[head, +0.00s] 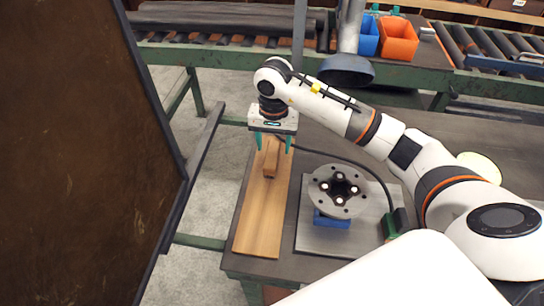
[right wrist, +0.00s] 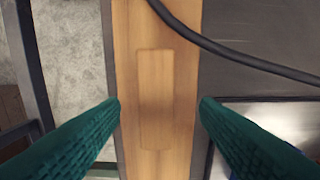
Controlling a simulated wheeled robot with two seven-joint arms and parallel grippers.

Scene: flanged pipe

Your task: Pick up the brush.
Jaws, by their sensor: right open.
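The brush (head: 271,158) appears as a light wooden block lying lengthwise on a wooden board (head: 260,215). Bristles cannot be made out. My right gripper (head: 273,143) is open and empty above the far part of the board, pointing down. In the right wrist view the wooden block (right wrist: 155,85) lies between the two green fingers, with a gap on both sides. Its near end reaches down past the level of the fingertips (right wrist: 160,104). My left gripper is not in view.
A flanged pipe (head: 338,190) stands on a blue support on a grey plate (head: 325,242) right of the board. A black cable (right wrist: 235,52) crosses beside the block. A dark panel (head: 85,150) fills the left. Blue and orange bins (head: 398,42) stand behind.

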